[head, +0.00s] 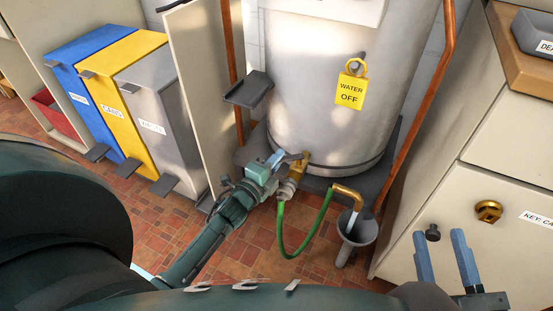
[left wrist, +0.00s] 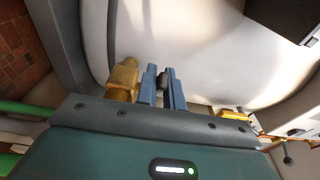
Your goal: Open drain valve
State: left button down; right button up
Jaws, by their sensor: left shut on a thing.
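The brass drain valve (head: 299,168) sits low on the front of the pale metal tank (head: 325,100); its brass body also shows in the left wrist view (left wrist: 122,78). My left gripper (head: 277,160) is at the valve. In the left wrist view, its blue fingers (left wrist: 163,88) are shut on the dark valve lever (left wrist: 164,77), beside the brass body. A green hose (head: 287,246) loops from the valve to a brass elbow (head: 348,191) over a grey funnel (head: 357,230). A pale streak shows below the elbow; I cannot tell if it is water. My right gripper (head: 444,257) is open and empty.
A yellow "WATER OFF" tag (head: 350,92) hangs on the tank. Blue, yellow and grey bins (head: 160,110) stand left, beside a pale panel (head: 195,90). A copper pipe (head: 412,130) and cabinet with brass lock (head: 489,211) are right. Tiled floor (head: 240,262) is partly clear.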

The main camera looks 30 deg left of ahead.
pick_arm(q)
jog(key=c, duration=1.5)
grip_release()
pick_arm(e)
jog(key=shift+r, duration=0.1)
pick_arm(q)
jog(key=shift+s, duration=0.15)
jog(key=shift+s+a+p, duration=0.2)
jog(key=shift+s+p, duration=0.35)
jog(key=shift+s, duration=1.6)
jog(key=shift+s+a+p, duration=0.2)
jog(key=shift+s+p, duration=0.35)
jog(key=shift+s, duration=1.6)
jog(key=shift+s+a+p, duration=0.2)
jog(key=shift+s+p, duration=0.35)
jog(key=shift+s, duration=1.6)
pick_arm(e)
jog(key=shift+s+d+n+h, duration=0.1)
jog(key=shift+d+n+h, duration=0.2)
jog(key=shift+n, duration=0.1)
